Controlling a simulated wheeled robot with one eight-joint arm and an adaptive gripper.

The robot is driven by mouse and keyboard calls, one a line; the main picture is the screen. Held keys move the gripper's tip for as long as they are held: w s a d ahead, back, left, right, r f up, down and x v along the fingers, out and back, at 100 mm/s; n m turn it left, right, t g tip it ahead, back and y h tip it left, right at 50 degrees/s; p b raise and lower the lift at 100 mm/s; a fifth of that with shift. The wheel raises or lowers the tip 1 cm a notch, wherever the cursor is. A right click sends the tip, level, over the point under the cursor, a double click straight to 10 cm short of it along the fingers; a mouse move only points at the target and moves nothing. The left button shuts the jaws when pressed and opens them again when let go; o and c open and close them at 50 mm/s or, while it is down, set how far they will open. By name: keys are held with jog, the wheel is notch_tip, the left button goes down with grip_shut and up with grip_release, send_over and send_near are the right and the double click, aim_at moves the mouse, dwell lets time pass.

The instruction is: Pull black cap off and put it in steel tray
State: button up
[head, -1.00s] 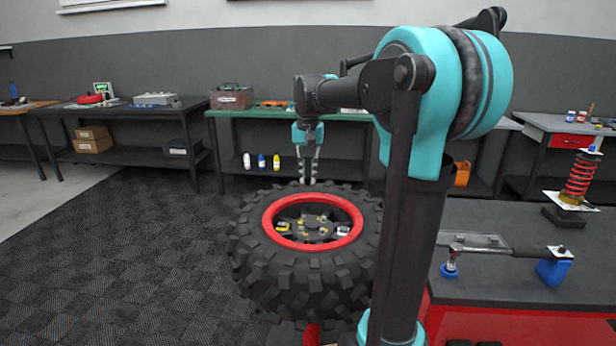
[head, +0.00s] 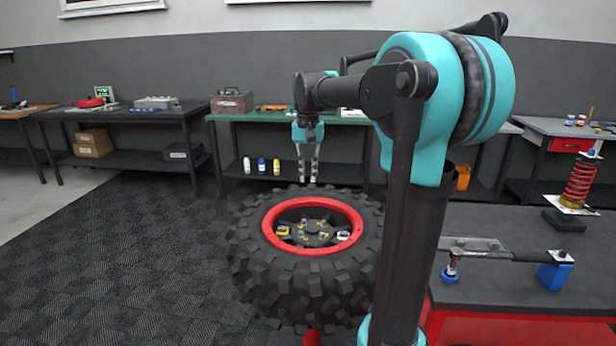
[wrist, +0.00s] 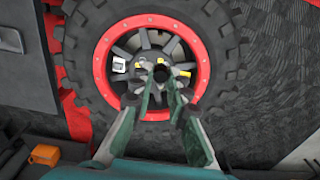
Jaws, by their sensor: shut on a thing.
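My gripper (head: 307,184) points down over the hub of a big black tyre with a red rim (head: 347,215). In the wrist view its fingertips (wrist: 161,80) are close together on a small round black cap (wrist: 161,74), in line with the wheel's centre. The fingers hide part of the cap. In the head view the cap is too small to make out, and I cannot tell how far it is from the hub. A flat grey metallic piece (head: 475,244) lies on the dark bench at right; I cannot tell whether it is the steel tray.
Small yellow and white pieces sit around the hub. The dark bench (head: 510,285) at right holds a long-handled tool, a blue block (head: 553,275) and a red spring (head: 580,183). A green-topped bench (head: 240,115) stands behind the tyre. The floor at left is clear.

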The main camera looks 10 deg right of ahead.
jog(key=shift+r, duration=1.65)
